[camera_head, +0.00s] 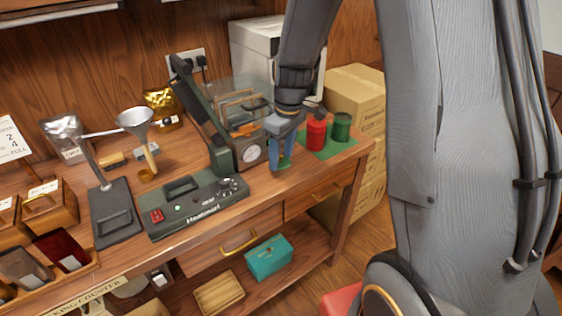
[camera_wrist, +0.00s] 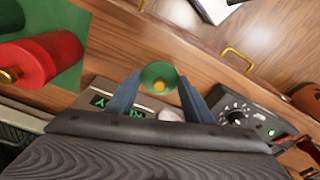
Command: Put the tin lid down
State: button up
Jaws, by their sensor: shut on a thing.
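My gripper (camera_head: 281,158) has blue fingers, pointing down at the counter between the heat sealer and the green mat. In the wrist view my gripper (camera_wrist: 160,80) is shut on a round green tin lid (camera_wrist: 158,70) with a gold knob. The lid shows only as a bit of green between the fingers in the head view. I cannot tell whether it touches the counter. A red tin (camera_head: 316,133) and a green tin (camera_head: 341,127) stand on the green mat (camera_head: 322,152) to the right. The red tin (camera_wrist: 48,58) also shows in the wrist view, with a gold knob.
The heat sealer (camera_head: 195,208) stands close on the left. A scale with green digits (camera_wrist: 100,101) is beside the fingers in the wrist view. The wooden counter (camera_head: 300,178) has a narrow bare strip at its front. Cardboard boxes (camera_head: 356,95) stand behind the tins.

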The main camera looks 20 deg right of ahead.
aim_at(282, 156)
jog(key=shift+f, duration=1.5)
jog(key=shift+f, duration=0.1)
jog(key=o, duration=1)
notch_tip(282, 156, up, 12)
jog(key=s+b, duration=0.1)
jog(key=b, duration=0.1)
jog(key=s+f+m, duration=0.2)
jog(key=s, duration=0.3)
jog(key=s+f+m, duration=0.2)
jog(key=s+m, duration=0.1)
jog(key=s, duration=0.2)
jog(key=s+f+m, duration=0.2)
jog(key=s, duration=0.4)
jog(key=shift+a+h, duration=0.15)
jog(key=shift+h, duration=0.25)
